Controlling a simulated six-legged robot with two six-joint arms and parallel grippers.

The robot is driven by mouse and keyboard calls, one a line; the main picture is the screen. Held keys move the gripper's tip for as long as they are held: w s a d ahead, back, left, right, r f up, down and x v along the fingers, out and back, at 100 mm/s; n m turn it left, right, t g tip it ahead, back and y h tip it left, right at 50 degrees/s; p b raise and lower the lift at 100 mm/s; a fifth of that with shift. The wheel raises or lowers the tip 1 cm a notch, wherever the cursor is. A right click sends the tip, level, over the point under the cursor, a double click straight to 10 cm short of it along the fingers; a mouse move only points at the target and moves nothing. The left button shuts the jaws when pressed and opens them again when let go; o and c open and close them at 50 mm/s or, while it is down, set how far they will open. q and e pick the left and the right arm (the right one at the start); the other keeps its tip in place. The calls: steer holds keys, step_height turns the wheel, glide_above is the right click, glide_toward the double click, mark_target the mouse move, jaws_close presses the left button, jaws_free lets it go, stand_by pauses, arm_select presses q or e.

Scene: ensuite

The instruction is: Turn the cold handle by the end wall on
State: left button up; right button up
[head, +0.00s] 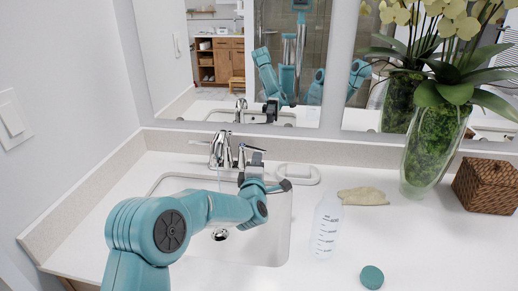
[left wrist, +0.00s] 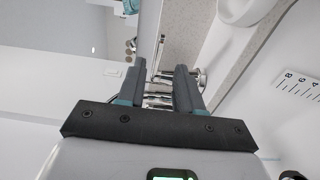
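The chrome faucet (head: 220,150) stands at the back rim of the white sink (head: 277,238). A thin chrome lever (head: 200,142) sticks out on its left, on the side of the end wall (head: 60,90). Another chrome lever (head: 252,149) shows on the right, close to my gripper. My left gripper (head: 254,162) is over the back right part of the sink, right of the faucet. In the left wrist view its two fingers (left wrist: 159,88) are apart, with chrome parts (left wrist: 160,100) showing between and beyond them. I cannot tell whether they touch. My right gripper is not directly in view.
A clear marked bottle (head: 326,228), a beige cloth-like item (head: 363,196), a white dish (head: 300,174) and a teal round lid (head: 371,277) are right of the sink. A glass vase (head: 432,150) and woven box (head: 488,185) stand farther right. A mirror (head: 320,60) backs the counter.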

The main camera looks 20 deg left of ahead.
mark_target(259, 150)
arm_select(q)
steer(key=p+x, duration=0.1)
steer(key=x, duration=0.7)
steer(key=shift+a+p, duration=0.1)
steer(key=shift+p, duration=0.2)
